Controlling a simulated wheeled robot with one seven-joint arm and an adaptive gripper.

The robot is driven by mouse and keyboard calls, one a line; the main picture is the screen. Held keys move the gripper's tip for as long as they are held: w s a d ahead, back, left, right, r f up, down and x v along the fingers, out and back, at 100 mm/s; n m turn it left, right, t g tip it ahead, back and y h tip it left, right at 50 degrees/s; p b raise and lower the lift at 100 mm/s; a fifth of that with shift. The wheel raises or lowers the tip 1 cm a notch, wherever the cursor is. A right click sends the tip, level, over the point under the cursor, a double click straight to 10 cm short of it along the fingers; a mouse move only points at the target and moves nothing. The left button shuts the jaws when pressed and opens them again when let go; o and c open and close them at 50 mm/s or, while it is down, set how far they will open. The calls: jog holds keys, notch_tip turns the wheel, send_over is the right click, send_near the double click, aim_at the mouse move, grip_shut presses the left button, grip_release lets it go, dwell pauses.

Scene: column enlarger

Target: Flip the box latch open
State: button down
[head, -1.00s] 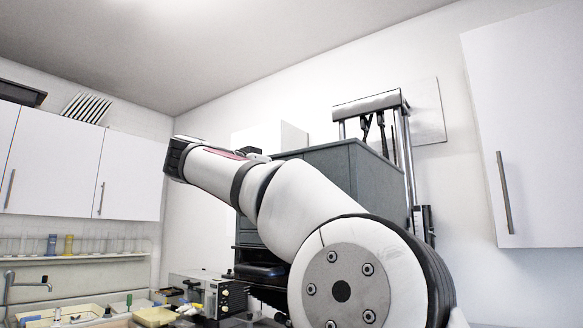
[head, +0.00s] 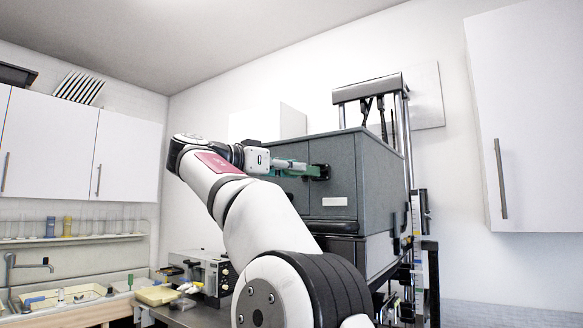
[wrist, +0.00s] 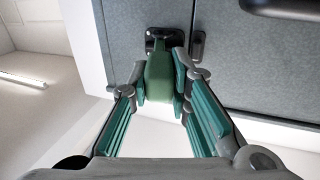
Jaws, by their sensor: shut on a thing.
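The grey enlarger box (head: 335,195) stands at centre right in the head view, with a seam down its front face. The latch has a black mount (head: 321,172) on that face. In the wrist view the latch's green lever (wrist: 160,72) sticks out from the black mount toward my palm. My gripper (wrist: 164,84) has its teal-padded fingers on both sides of the lever and is shut on it. It also shows in the head view (head: 300,168), reaching the box front from the left. The fingers partly hide the lever's sides.
A small dark catch (wrist: 198,45) sits across the seam beside the mount. A dark handle (wrist: 285,8) is at the upper right of the wrist view. Metal columns (head: 403,130) rise behind the box. A bench instrument (head: 205,272) stands at lower left.

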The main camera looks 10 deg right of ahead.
jog(key=shift+f, duration=0.15)
jog(key=c, duration=1.8)
grip_release()
jog(key=shift+w, duration=0.1)
jog(key=shift+o, duration=0.2)
jog(key=v, duration=0.7)
jog(key=shift+a, duration=0.2)
